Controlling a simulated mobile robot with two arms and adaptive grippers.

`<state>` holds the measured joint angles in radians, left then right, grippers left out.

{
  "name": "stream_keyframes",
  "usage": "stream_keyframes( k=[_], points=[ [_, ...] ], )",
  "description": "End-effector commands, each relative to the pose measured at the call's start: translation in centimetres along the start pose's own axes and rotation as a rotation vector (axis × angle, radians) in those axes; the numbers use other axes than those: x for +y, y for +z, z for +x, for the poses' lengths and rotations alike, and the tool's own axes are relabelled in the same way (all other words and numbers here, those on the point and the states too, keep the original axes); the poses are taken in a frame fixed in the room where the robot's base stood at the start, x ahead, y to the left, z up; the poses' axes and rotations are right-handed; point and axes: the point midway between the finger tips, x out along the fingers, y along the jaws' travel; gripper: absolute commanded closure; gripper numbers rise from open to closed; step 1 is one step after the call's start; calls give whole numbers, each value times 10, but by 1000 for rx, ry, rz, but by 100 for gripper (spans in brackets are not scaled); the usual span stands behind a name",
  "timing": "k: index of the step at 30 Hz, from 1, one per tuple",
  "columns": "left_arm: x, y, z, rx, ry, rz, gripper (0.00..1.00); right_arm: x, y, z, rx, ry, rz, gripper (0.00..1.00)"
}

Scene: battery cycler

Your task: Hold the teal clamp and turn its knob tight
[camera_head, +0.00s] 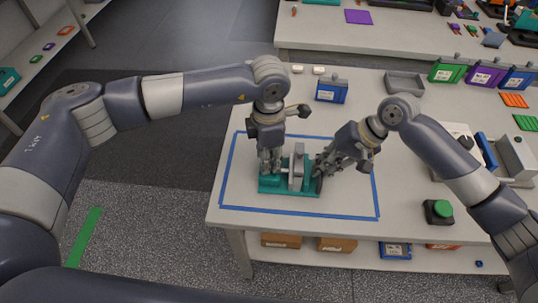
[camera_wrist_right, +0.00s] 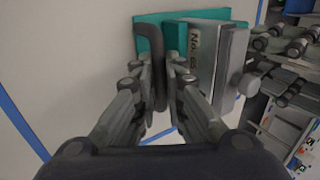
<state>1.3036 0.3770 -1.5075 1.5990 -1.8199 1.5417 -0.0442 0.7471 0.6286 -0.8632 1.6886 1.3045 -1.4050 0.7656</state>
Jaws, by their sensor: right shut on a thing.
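The teal clamp (camera_head: 268,187) stands on the table inside the blue tape outline, with a grey block (camera_head: 298,165) upright in it. In the right wrist view the clamp's teal body (camera_wrist_right: 180,15) shows behind a grey plate with a "No." label (camera_wrist_right: 195,45).
Blue tape (camera_head: 300,213) frames the work area. A blue box (camera_head: 331,92) and a grey tray (camera_head: 405,84) stand behind. A green button (camera_head: 439,210) and a grey machine (camera_head: 515,155) are to the right. The table inside the tape in front of the clamp is clear.

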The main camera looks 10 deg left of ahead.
Motion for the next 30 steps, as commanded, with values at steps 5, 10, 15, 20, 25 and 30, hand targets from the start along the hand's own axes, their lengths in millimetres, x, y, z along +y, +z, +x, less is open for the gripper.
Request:
stream_keyframes(
  k=[5, 10, 15, 20, 25, 30],
  points=[
    [1, 0, 0, 1, -1, 170, 89, 1, -1, 0, 3, 2, 1, 100],
    [1, 0, 0, 2, -2, 327, 89, 1, -1, 0, 3, 2, 2, 100],
    [2, 0, 0, 2, -1, 466, 89, 1, -1, 0, 3, 2, 2, 100],
    [2, 0, 0, 2, -1, 572, 89, 1, -1, 0, 3, 2, 2, 100],
    [2, 1, 0, 1, -1, 651, 89, 1, -1, 0, 3, 2, 2, 100],
    [2, 1, 0, 0, -1, 697, 89, 1, -1, 0, 3, 2, 1, 100]
  ],
)
